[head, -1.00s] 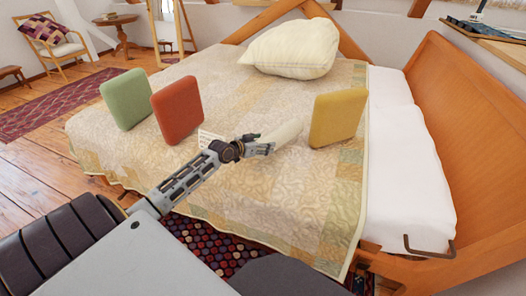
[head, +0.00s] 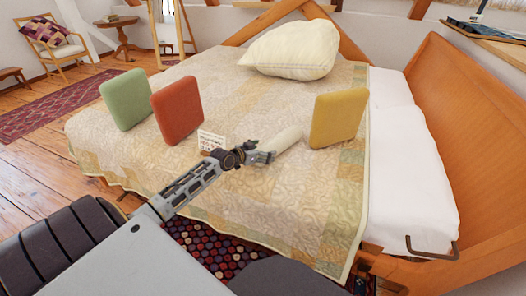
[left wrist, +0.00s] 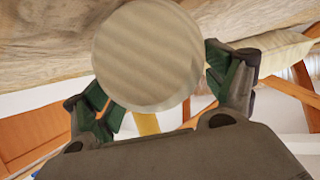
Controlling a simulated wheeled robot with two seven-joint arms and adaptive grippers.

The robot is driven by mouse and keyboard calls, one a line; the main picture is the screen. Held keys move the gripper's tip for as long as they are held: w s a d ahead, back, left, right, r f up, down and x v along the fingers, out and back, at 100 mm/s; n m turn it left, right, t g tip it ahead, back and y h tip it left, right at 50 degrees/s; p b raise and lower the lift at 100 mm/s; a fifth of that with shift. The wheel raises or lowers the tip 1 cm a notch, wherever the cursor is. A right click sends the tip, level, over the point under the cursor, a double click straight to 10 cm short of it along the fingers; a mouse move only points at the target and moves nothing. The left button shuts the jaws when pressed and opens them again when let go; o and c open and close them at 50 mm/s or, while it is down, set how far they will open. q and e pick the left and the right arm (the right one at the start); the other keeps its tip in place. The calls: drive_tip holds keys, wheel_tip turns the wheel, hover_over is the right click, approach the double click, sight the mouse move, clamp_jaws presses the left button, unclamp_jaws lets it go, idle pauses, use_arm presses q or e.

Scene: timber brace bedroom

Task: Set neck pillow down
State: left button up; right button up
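The neck pillow (head: 287,138) is a short cream roll over the patterned bedspread, between the red and yellow cushions. My left gripper (head: 265,156) has its fingers on either side of the roll's near end and appears shut on it. In the left wrist view the round end of the neck pillow (left wrist: 147,52) fills the upper middle, with the green finger pads against its sides and the fingertips partly hidden. The roll is at or just above the bedspread; I cannot tell if it touches. My right gripper is not in view.
The bed (head: 270,205) has a green cushion (head: 125,99), a red cushion (head: 177,109), a yellow cushion (head: 338,117) and a large cream pillow (head: 292,49). A small white card (head: 211,140) stands beside my gripper. The bedspread in front is clear.

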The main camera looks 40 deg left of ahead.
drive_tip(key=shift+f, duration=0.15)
use_arm(q)
drive_tip(key=shift+s+r, duration=0.1)
drive_tip(key=shift+s+a+r, duration=0.1)
drive_tip(key=shift+s+r, duration=0.05)
drive_tip(key=shift+s, duration=0.2)
drive_tip(key=shift+p+v, duration=0.65)
drive_tip(key=shift+v, duration=1.35)
drive_tip(key=shift+p+v, duration=0.3)
drive_tip(key=shift+v, duration=0.8)
drive_tip(key=shift+p+v, duration=0.5)
drive_tip(key=shift+v, duration=1.85)
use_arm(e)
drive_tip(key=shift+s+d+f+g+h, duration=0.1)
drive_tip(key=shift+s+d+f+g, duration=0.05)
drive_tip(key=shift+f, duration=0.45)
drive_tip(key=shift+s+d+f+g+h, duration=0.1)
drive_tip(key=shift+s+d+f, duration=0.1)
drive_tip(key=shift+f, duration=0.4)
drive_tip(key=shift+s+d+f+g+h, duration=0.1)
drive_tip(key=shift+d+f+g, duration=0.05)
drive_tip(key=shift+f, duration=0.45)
